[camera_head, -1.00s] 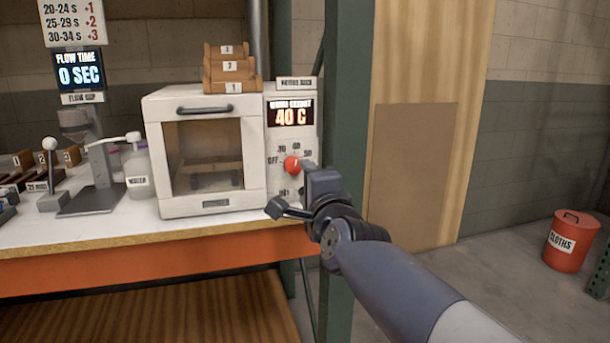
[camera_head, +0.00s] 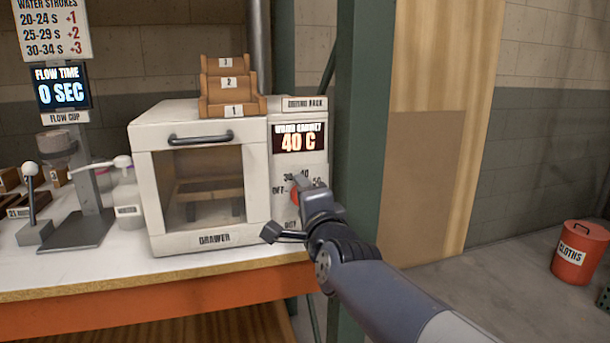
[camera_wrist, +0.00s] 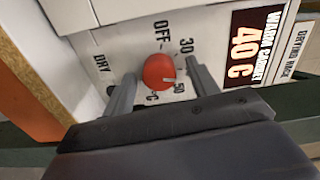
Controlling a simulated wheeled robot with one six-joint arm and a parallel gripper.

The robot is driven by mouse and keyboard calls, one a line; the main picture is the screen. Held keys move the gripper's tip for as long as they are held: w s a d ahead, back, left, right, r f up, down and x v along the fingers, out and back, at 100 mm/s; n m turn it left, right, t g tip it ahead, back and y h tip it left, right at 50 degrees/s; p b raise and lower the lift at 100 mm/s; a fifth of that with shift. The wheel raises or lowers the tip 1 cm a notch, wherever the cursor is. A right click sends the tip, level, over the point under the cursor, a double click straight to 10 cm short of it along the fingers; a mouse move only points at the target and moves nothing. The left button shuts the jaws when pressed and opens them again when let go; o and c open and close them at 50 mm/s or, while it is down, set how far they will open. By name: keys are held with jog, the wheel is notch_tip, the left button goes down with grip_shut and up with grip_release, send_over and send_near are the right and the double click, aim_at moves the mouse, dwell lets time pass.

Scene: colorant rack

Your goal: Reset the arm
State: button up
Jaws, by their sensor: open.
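My gripper (camera_wrist: 162,92) is open in front of the warm cabinet's red knob (camera_wrist: 159,71). In the wrist view its two fingers stand on either side of the knob; I cannot tell whether they touch it. In the head view my gripper (camera_head: 290,212) hides most of the knob. The white warm cabinet (camera_head: 207,246) stands on the bench with its windowed door closed. Its display (camera_head: 298,138) reads 40 C, and it also shows in the wrist view (camera_wrist: 245,45).
A wooden stepped rack (camera_head: 231,88) sits on top of the cabinet. A white bottle (camera_head: 127,195) and the flow cup stand (camera_head: 88,225) are to its left. A green post (camera_head: 360,120) rises close to the right of the cabinet. A red cloths bin (camera_head: 578,255) stands on the floor.

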jog(key=n+p, duration=0.2)
jog(key=p, duration=0.1)
jog(key=n+p, duration=0.3)
jog(key=shift+w+r+p, duration=0.1)
jog(key=shift+r+p, duration=0.1)
jog(key=shift+p, duration=0.15)
jog(key=n+p, duration=0.5)
jog(key=p, duration=0.1)
jog(key=shift+p, duration=0.4)
jog(key=n+p, duration=0.4)
jog(key=p, duration=0.2)
jog(key=shift+n, duration=0.3)
jog(key=shift+f+n+p, duration=0.15)
jog(key=shift+n+p, duration=0.85)
jog(key=shift+p, duration=0.25)
jog(key=shift+s+f+b, duration=0.15)
jog(key=shift+s+b, duration=0.15)
jog(key=shift+s+d, duration=0.15)
jog(key=shift+s, duration=0.15)
